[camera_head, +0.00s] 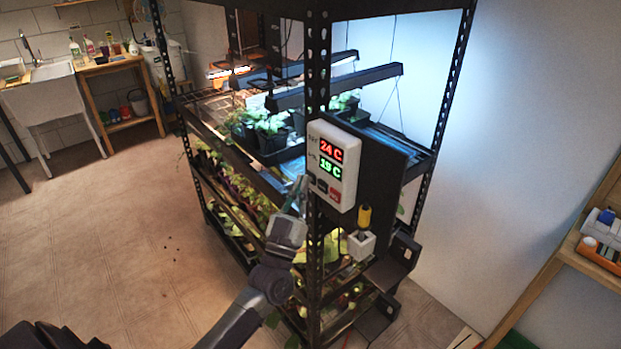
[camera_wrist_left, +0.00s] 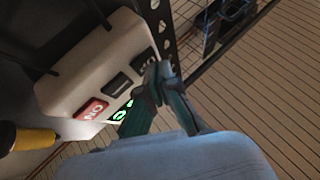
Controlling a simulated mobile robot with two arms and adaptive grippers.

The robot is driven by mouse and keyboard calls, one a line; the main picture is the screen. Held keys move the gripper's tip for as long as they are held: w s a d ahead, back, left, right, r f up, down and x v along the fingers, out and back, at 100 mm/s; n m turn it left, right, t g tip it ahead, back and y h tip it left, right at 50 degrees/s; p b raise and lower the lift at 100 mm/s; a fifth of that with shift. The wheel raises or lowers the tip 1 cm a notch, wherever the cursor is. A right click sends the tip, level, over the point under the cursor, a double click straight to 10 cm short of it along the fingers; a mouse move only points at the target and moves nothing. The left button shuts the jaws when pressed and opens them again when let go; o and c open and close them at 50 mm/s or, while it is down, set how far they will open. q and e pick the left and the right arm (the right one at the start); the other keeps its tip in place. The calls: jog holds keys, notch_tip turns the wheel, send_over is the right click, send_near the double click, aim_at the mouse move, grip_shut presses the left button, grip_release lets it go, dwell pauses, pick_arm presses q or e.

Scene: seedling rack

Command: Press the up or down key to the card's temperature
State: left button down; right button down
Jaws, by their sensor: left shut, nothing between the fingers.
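The white controller box (camera_head: 333,165) is fixed to the rack's front post. It shows a red 24 C above a green 19 C. Its keys are small and partly hidden in the head view. In the left wrist view the controller (camera_wrist_left: 75,75) shows a red key (camera_wrist_left: 91,109), a dark middle key (camera_wrist_left: 118,85) and another dark key (camera_wrist_left: 146,57). My left gripper (camera_head: 303,188) is shut and empty, beside the box's lower left. In the left wrist view its fingertips (camera_wrist_left: 160,76) are close to the farthest dark key; contact cannot be told. I cannot make out a card. My right gripper is out of view.
The black perforated post (camera_head: 316,90) stands right beside the controller. A yellow-handled tool (camera_head: 364,215) and a white socket-like box (camera_head: 361,245) are below it. Potted seedlings (camera_head: 262,125) fill the shelves. Floor to the left is open. A wooden shelf (camera_head: 575,250) stands at right.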

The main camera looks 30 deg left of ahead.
pick_arm(q)
jog(key=shift+w+d, duration=0.1)
jog(key=shift+w, duration=0.1)
jog(key=shift+s, duration=0.1)
dwell(0.4)
jog(key=shift+s+a, duration=0.3)
jog(key=shift+s, duration=0.3)
jog(key=s, duration=0.1)
jog(key=s+a+p, duration=0.1)
jog(key=s, duration=0.1)
jog(key=s+a, duration=0.1)
jog(key=shift+s+p, duration=0.3)
jog(key=shift+p, duration=0.1)
jog(key=shift+f, duration=0.1)
dwell(0.5)
